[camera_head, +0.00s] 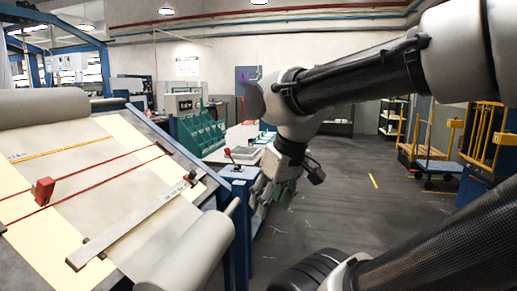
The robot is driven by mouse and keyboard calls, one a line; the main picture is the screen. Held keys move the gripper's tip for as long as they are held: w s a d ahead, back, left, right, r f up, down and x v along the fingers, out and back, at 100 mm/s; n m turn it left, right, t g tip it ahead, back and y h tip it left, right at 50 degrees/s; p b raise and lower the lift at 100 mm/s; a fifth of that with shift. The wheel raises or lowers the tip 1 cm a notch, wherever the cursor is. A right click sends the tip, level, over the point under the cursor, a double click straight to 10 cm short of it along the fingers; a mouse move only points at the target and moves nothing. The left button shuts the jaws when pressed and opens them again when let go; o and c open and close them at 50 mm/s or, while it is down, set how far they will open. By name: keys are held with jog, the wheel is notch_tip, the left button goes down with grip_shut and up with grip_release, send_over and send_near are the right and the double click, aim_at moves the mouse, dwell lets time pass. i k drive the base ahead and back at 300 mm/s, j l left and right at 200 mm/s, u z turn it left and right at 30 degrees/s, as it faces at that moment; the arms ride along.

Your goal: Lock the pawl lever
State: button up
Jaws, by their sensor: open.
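A small lever (232,159) with a red knob stands on the top of a blue post (240,174) at the right edge of the slanted table, in the middle of the head view. It leans slightly to the left. I take it to be the pawl lever; its pivot and any catch are too small to make out. My gripper (315,175) hangs to the right of the lever, apart from it, pointing down and right. It is open with nothing seen in it. Its fingers are small and partly hidden by my wrist.
The slanted table (60,255) carries cloth, red rails, a red block (43,191) and a metal bar (130,222). A cloth roller (190,260) lies along its front edge. Green bins (200,135) stand behind. Yellow-framed carts (430,150) stand right; the floor between is clear.

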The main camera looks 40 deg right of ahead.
aim_at(227, 150)
jog(key=i+z, duration=0.1)
jog(key=z, duration=0.6)
jog(key=i+l, duration=1.05)
jog(key=i+l+u, duration=0.1)
jog(key=i+l, duration=0.95)
jog(key=l, duration=0.15)
jog(key=u, duration=1.8)
